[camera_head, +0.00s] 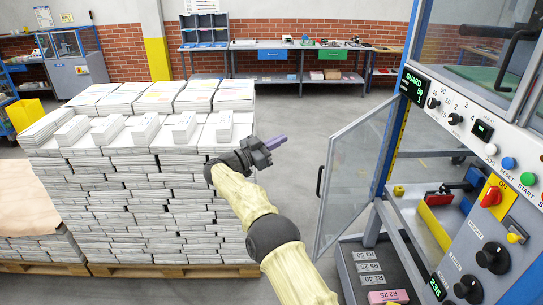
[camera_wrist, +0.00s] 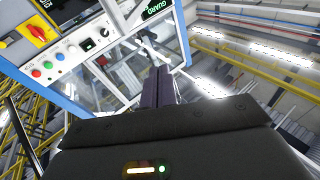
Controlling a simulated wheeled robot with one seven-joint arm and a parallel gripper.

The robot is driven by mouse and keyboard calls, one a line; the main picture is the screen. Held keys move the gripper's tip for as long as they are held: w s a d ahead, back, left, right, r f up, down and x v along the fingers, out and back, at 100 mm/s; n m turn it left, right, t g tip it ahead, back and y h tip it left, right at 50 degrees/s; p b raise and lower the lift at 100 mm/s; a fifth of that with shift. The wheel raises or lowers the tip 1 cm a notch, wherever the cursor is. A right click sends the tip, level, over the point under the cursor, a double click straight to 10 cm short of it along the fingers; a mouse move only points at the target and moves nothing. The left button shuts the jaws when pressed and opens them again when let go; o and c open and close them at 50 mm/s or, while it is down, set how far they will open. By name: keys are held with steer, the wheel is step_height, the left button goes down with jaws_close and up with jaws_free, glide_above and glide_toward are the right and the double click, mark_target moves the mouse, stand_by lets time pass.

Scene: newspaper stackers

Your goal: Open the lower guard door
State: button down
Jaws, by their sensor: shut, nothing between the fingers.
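The lower guard door (camera_head: 352,178) is a clear panel in a grey frame, on the right in the head view. It stands swung out from the blue-posted machine (camera_head: 388,135), so the lower bay shows open beside it. Its dark handle (camera_head: 319,181) is on the left edge of the door. My gripper (camera_head: 281,141) is shut and empty, up and left of the handle and apart from the door in the picture. Its purple fingers (camera_wrist: 158,87) lie together in the wrist view, with the machine's control panel (camera_wrist: 75,55) behind to the left.
Tall newspaper stacks (camera_head: 150,190) on pallets fill the left, close to my arm. The control panel (camera_head: 480,130) has buttons and knobs. An upper guard (camera_head: 480,45) with a black handle sits above it. Open grey floor (camera_head: 310,115) lies behind; a workbench (camera_head: 285,47) stands at the back wall.

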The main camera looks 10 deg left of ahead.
steer(key=w+d+r+n+t+y, duration=0.4)
steer(key=w+d+r+n+y, duration=0.15)
steer(key=d+n+y, duration=0.7)
steer(key=s+d+f+g+b, duration=0.3)
steer(key=s+d+f+g, duration=0.2)
steer(key=s+f, duration=0.4)
steer(key=s+d+f+m+g+y+b, duration=0.1)
steer(key=s+d+f+g+b, duration=0.2)
steer(key=s, duration=1.6)
steer(key=s+d+f+m+g+b, duration=0.1)
steer(key=s+d+f+g+b, duration=0.3)
steer(key=s+d+f+g, duration=0.4)
steer(key=s+d+f, duration=0.4)
steer(key=s+f, duration=0.2)
steer(key=f, duration=0.3)
steer(key=shift+s+d+f+y, duration=0.15)
steer(key=shift+s+d+y, duration=0.1)
steer(key=shift+s+y, duration=0.1)
